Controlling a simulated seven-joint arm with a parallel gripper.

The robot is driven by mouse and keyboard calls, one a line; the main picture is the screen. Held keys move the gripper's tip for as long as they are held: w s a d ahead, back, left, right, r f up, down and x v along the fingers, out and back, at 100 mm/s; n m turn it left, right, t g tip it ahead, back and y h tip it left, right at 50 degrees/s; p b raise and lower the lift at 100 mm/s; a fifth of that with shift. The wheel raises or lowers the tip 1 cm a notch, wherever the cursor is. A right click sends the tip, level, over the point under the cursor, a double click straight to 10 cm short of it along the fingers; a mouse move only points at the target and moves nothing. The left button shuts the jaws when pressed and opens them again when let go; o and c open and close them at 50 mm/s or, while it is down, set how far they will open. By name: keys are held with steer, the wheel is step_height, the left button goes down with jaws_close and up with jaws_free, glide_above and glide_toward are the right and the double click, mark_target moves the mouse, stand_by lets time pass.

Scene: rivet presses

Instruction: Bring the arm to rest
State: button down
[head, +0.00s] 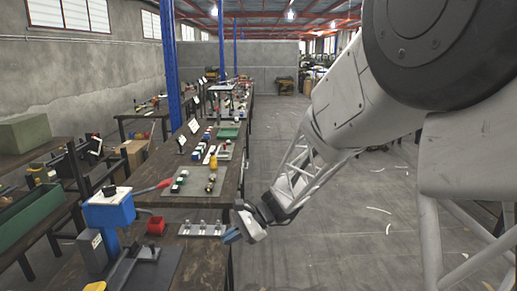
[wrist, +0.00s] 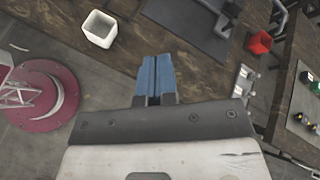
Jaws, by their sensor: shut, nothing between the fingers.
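My gripper (head: 233,236) is in the lower middle of the head view, at the right edge of the workbench, with the arm reaching in from the upper right. In the wrist view its blue fingers (wrist: 154,76) are together with nothing between them. No object touches the fingers in either view. The wooden workbench (head: 202,260) lies beside and below the gripper.
A blue rivet press (head: 110,212) with a red-handled lever stands on the bench. A red cup (head: 155,225) and a metal rack (head: 202,229) sit nearby. A white square cup (wrist: 99,29) shows in the wrist view. The floor (head: 330,235) right of the bench is mostly clear.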

steer(key=s+d+r+n+t+h, duration=0.2)
steer(key=s+d+r+n+h, duration=0.1)
steer(key=s+d, duration=0.6)
steer(key=s+d+r+n+t+h, duration=0.2)
steer(key=s+d+h, duration=0.3)
steer(key=s+d, duration=0.3)
steer(key=s+d+r+n+t+h, duration=0.2)
steer(key=s+d+r+n+h, duration=0.1)
steer(key=s+d, duration=0.6)
steer(key=s+r+n, duration=0.1)
steer(key=s, duration=0.2)
steer(key=shift+d+h, duration=0.3)
steer(key=shift+h, duration=0.1)
